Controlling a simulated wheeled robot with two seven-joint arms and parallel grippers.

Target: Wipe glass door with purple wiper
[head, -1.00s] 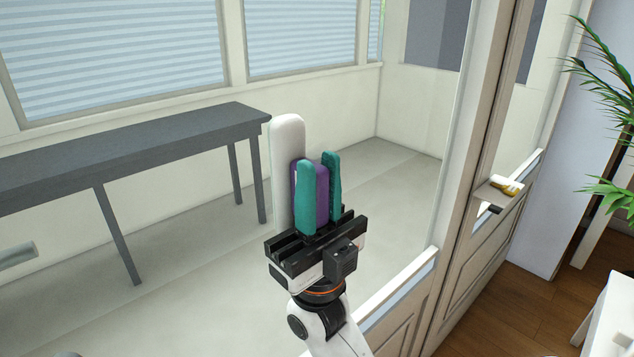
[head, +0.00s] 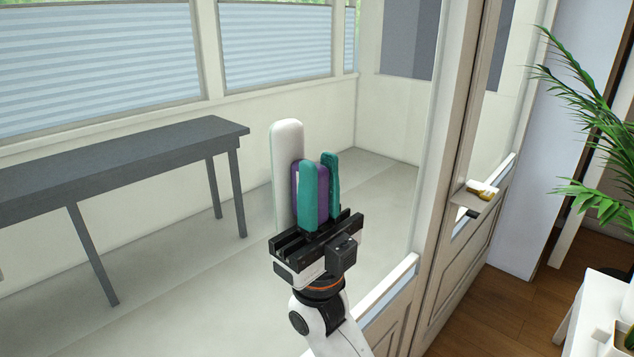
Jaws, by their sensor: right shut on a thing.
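My right gripper (head: 321,190) is in the middle of the head view, with its two teal fingers pointing up. It is shut on the purple wiper (head: 323,191), whose purple part shows between and beside the fingers. A long white upright piece (head: 287,165), apparently the wiper's head, stands just left of the fingers. The glass door (head: 410,165) is in front of me; its pane is clear and its white frame (head: 453,165) rises right of the gripper. I cannot tell whether the wiper touches the glass. My left gripper is not in view.
Behind the glass stand a long grey table (head: 110,165) and windows with blue blinds (head: 275,45). A handle with a brass part (head: 482,190) sits on the door frame. At right are a green plant (head: 590,120), a white table (head: 600,315) and wooden floor (head: 515,310).

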